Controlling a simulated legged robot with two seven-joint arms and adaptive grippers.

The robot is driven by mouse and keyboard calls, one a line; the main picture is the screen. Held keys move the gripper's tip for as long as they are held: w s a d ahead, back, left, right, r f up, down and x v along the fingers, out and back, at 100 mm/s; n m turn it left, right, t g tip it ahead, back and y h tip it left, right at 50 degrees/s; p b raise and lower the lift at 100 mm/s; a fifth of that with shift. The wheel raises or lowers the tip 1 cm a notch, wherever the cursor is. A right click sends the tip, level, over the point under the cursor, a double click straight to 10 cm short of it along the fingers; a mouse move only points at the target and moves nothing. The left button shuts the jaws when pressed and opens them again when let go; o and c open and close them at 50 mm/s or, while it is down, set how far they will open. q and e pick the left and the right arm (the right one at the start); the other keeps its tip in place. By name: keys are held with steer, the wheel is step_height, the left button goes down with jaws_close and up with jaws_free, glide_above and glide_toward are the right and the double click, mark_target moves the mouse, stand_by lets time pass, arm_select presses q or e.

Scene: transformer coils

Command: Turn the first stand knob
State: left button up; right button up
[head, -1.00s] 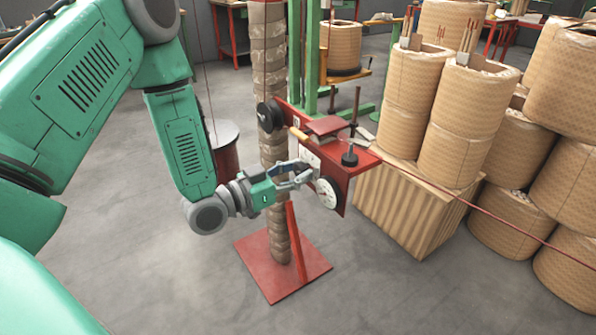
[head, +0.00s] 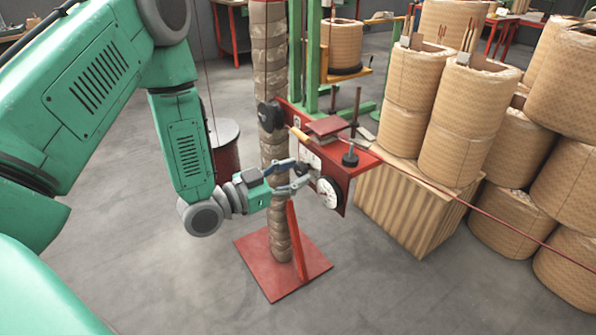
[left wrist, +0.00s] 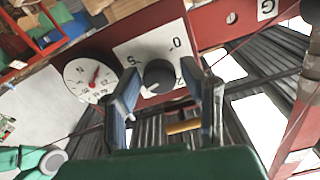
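The stand knob (left wrist: 160,76) is round and black with a white pointer mark. In the left wrist view it sits on a white scale plate (left wrist: 135,50) on the stand's red panel (left wrist: 213,20). In the head view the knob (head: 301,169) is small and partly hidden by my fingers. My left gripper (head: 304,175) is open, with its fingertips at the knob; it also shows in the left wrist view (left wrist: 171,84). There one finger is on each side of the knob, with gaps visible. Whether the fingertips reach past its face is unclear. My right gripper is out of view.
A round white gauge (head: 328,193) with a red needle is beside the knob. The red stand base (head: 275,287) is on the grey floor below. A taped column (head: 270,60) stands close behind the gripper. Brown coils (head: 455,125) stand at the right on a ribbed crate (head: 400,210).

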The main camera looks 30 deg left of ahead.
arm_select(q)
steer(key=v, duration=1.1)
steer(key=shift+f, duration=0.15)
steer(key=s+d+f+n+g+y+p, duration=0.1)
steer(key=s+d+f+g+y, duration=0.15)
steer(key=f+g, duration=0.4)
steer(key=s+d+f+n+g+y, duration=0.2)
steer(key=s+d+f+g, duration=0.15)
steer(key=f, duration=0.65)
steer(key=s+d+f+n+g+y, duration=0.1)
steer(key=s+f+g, duration=0.1)
steer(key=s, duration=0.4)
steer(key=s+d+f+n+g+y, duration=0.1)
steer(key=s+f+n+g, duration=0.1)
steer(key=s, duration=0.4)
steer(key=shift+s+f+g+p, duration=0.4)
steer(key=shift+f+g, duration=0.1)
steer(key=shift+g, duration=0.5)
steer(key=shift+d, duration=0.15)
